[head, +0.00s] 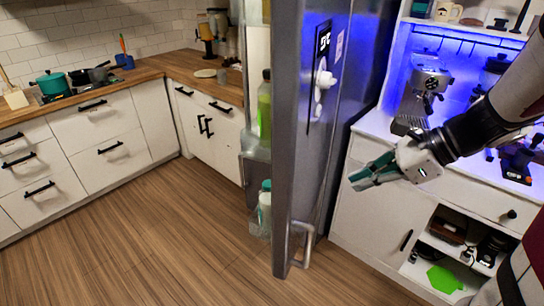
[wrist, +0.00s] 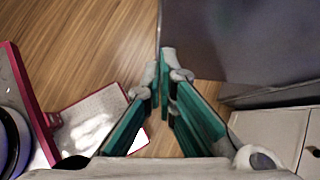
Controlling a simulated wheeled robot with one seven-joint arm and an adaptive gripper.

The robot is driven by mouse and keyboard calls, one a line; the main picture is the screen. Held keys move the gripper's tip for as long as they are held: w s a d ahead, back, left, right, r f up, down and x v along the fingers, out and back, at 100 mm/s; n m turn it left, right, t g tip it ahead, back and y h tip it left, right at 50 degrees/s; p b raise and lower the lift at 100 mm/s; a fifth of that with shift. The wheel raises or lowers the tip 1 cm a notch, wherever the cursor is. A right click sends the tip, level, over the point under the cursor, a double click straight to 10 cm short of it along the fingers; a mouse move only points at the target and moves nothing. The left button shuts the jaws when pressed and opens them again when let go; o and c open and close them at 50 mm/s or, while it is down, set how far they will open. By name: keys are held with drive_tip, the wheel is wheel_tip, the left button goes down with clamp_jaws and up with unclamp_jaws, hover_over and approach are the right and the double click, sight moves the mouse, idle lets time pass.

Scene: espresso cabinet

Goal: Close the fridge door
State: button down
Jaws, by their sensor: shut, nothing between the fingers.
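The fridge door (head: 345,130) stands open in the head view, its grey outer face turned to the right. Its edge points toward me, and a handle (head: 304,245) sits low on it. Bottles stand in the shelves on its inner side. My gripper (head: 356,181) is to the right of the door, on its outer side, with teal fingers shut and empty. In the wrist view the fingertips (wrist: 166,62) are together, beside the lower left edge of a dark grey panel (wrist: 240,40), which looks like the door. I cannot tell whether they touch it.
A white coffee cabinet (head: 375,215) with a lit espresso machine (head: 428,85) stands right of the door. White drawers (head: 100,140) under a wooden counter (head: 150,65) line the left and back. The wooden floor (head: 150,250) left of the door is clear.

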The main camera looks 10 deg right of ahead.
drive_tip(key=f+m, duration=0.1)
approach(293, 201)
drive_tip(key=f+x, duration=0.1)
drive_tip(key=x, duration=0.3)
drive_tip(key=shift+w+a+r, duration=0.1)
drive_tip(key=shift+a, duration=0.05)
idle(0.3)
